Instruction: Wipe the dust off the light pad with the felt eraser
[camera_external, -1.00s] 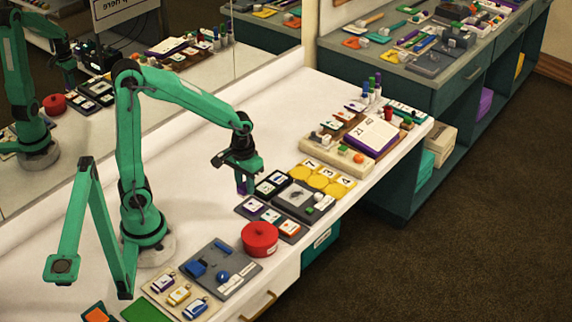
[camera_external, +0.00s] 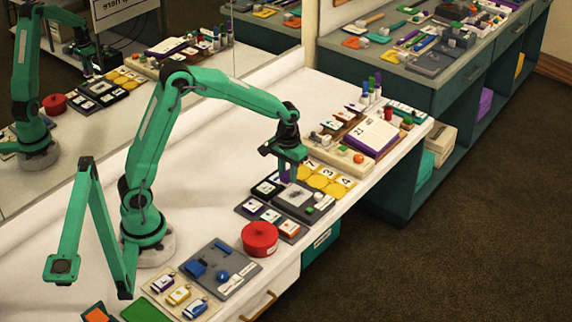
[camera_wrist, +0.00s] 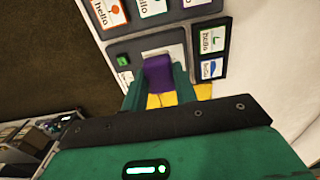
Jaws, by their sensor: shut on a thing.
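My gripper (camera_external: 288,178) is shut on the purple felt eraser, which shows between the fingers (camera_wrist: 158,92) in the wrist view as a purple block (camera_wrist: 158,70). I cannot tell whether the eraser touches the pad.
Picture cards (camera_external: 266,213) lie in front of the pad, and yellow number tiles (camera_external: 321,181) lie behind it. A red round pot (camera_external: 260,238) stands near the front edge. A green block (camera_external: 309,210) sits beside the pad. White table left of the cards is clear.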

